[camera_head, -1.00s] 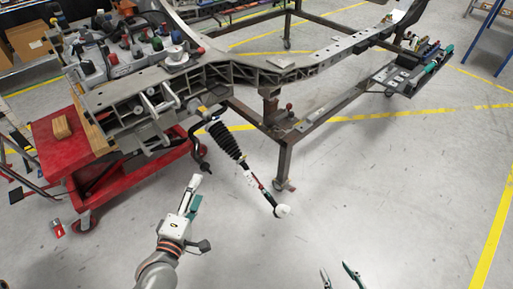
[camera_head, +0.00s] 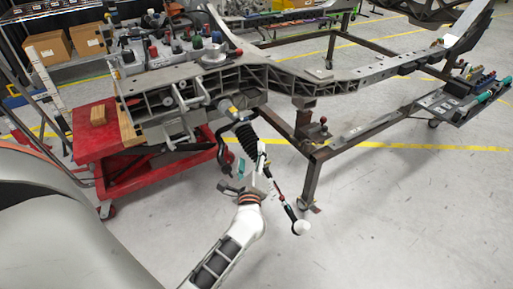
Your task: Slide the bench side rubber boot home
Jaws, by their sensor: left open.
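The black ribbed rubber boot (camera_head: 246,138) sits on a slanting rod below the near end of the chassis frame (camera_head: 290,78). The thin rod (camera_head: 283,197) runs down to the right from the boot to a white round end (camera_head: 301,228). My left gripper (camera_head: 252,164) is open, its fingers pointing up toward the lower end of the boot. It overlaps the boot's lower end and upper rod in the picture, hiding part of them. I cannot tell whether it touches them. My right gripper is not in view.
A red cart (camera_head: 93,140) with a wooden block (camera_head: 98,115) stands left of the boot. A dark stand leg (camera_head: 310,183) is close on the right. A tool tray (camera_head: 462,97) is at far right. The floor at lower right is clear.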

